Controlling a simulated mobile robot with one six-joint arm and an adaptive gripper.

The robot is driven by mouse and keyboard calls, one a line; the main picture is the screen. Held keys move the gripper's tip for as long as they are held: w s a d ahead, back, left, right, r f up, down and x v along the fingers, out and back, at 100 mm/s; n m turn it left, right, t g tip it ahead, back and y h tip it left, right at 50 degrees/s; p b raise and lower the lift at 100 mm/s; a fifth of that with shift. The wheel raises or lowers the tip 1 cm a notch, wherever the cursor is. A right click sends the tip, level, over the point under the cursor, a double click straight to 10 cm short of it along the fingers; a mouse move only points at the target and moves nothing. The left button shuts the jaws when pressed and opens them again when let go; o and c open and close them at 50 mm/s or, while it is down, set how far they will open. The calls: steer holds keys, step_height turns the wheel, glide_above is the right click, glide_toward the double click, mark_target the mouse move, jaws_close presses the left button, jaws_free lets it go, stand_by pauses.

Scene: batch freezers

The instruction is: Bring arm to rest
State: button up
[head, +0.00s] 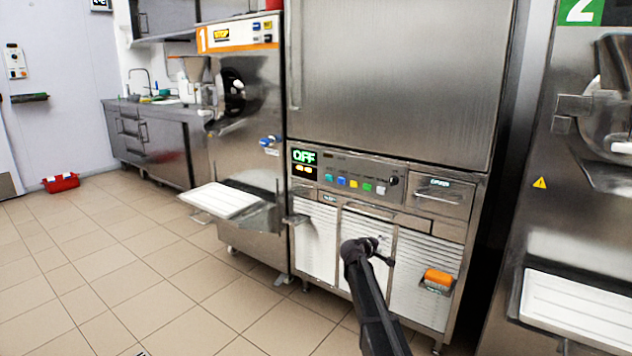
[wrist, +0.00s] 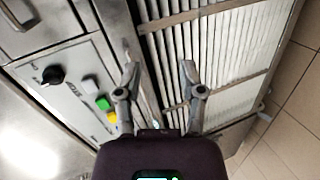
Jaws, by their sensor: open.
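My gripper (wrist: 160,80) is open and empty in the wrist view, its two fingers apart in front of the steel cabinet's white louvred panel (wrist: 232,50). In the head view my arm reaches up from the bottom edge, and my gripper (head: 384,250) is small and dark in front of the same cabinet's lower panels. The control panel (head: 348,178) with an OFF display and coloured buttons is above it. The wrist view shows part of that control panel (wrist: 75,90) at the left. I cannot tell the exact gap between the fingers and the cabinet.
An orange-handled part (head: 438,278) sticks out from the lower right panel. Freezer 1 (head: 240,120) with a white tray (head: 220,200) stands left; freezer 2 (head: 590,190) with another tray (head: 578,308) stands right. A red box (head: 61,182) lies on the tiles.

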steer(key=s+d+f+m+g+y+p, duration=0.1)
steer(key=s+f+m+g+y, duration=0.2)
steer(key=s, duration=0.8)
steer(key=s+f+m+g, duration=0.3)
steer(key=s+f, duration=0.2)
steer(key=s, duration=0.6)
steer(key=s+a+f+m+g+y+p, duration=0.1)
steer(key=s+a+g+y, duration=0.2)
steer(key=s, duration=0.8)
steer(key=s+a+f+m+g+y, duration=0.1)
steer(key=s+a+m+g+y, duration=0.2)
steer(key=s, duration=0.8)
step_height(320, 180, up, 38)
steer(key=n+t+p, duration=0.1)
steer(key=p, duration=3.7)
steer(key=shift+w+f, duration=0.25)
steer(key=shift+w, duration=0.05)
